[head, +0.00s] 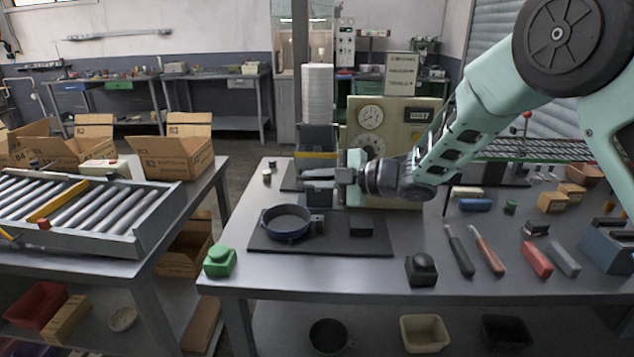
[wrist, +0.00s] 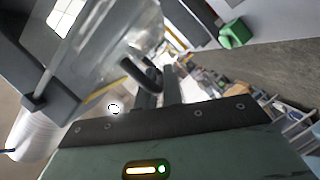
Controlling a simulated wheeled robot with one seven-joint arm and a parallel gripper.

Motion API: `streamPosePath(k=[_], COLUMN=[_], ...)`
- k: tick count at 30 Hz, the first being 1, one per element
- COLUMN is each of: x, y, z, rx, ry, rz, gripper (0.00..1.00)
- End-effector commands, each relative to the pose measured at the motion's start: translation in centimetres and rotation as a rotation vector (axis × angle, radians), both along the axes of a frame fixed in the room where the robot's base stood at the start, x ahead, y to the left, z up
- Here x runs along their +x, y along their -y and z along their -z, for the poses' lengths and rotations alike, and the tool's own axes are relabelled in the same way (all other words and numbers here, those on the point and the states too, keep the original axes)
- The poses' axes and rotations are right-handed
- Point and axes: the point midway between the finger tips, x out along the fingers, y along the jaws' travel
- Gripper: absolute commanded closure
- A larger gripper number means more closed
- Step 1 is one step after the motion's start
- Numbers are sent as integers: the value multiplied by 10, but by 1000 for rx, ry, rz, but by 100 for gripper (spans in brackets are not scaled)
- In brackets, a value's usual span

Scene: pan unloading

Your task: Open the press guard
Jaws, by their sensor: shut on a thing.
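The press (head: 318,140) is a dark housing with a yellow band, beside a beige panel with dials. Its guard shows in the wrist view as a clear, see-through panel (wrist: 112,62) with a dark curved handle (wrist: 143,68). My gripper (head: 318,180) reaches in from the right to the front of the press. In the wrist view my gripper (wrist: 158,88) is shut on the guard handle, with the clear panel just beyond. The fingers partly hide the handle. I cannot tell how far the guard stands open.
A dark blue round pan (head: 287,236) sits on a black mat (head: 330,247) in front of the press. A green button box (head: 219,261) and a black one (head: 421,270) stand near the table's front edge. Tools lie to the right. A roller conveyor (head: 80,205) stands at left.

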Motion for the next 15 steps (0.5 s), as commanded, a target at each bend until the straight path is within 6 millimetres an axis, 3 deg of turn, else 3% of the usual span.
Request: streamPosePath(k=[1, 3, 15], x=[0, 0, -2], y=[0, 0, 8], z=[0, 0, 0], rx=[1, 1, 0], ry=[0, 0, -1], rz=[0, -1, 2], gripper=[85, 69, 69])
